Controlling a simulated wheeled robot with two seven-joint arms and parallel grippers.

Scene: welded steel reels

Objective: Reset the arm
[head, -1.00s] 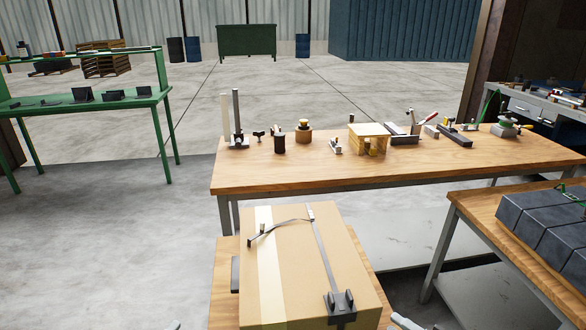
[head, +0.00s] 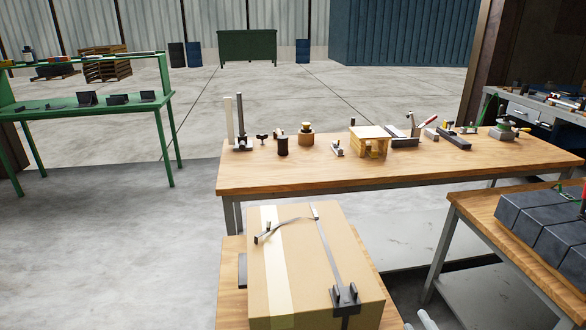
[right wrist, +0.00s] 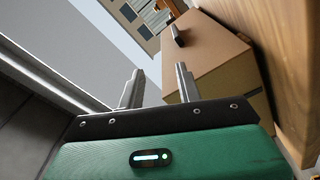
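My right gripper (head: 418,322) shows only as fingertips at the bottom edge of the head view, just right of the strapped cardboard box (head: 283,265). In the right wrist view my right gripper (right wrist: 159,82) has its two fingers spread apart with nothing between them. The cardboard box (right wrist: 207,55) lies beyond the fingers there, apart from them. My left gripper is not in view.
The box stands on a low wooden bench (head: 232,300). A long wooden workbench (head: 300,178) with several small tools and fixtures stands behind. At the right, a wooden table (head: 490,215) bears dark grey blocks (head: 540,225). Open concrete floor (head: 120,240) lies at the left.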

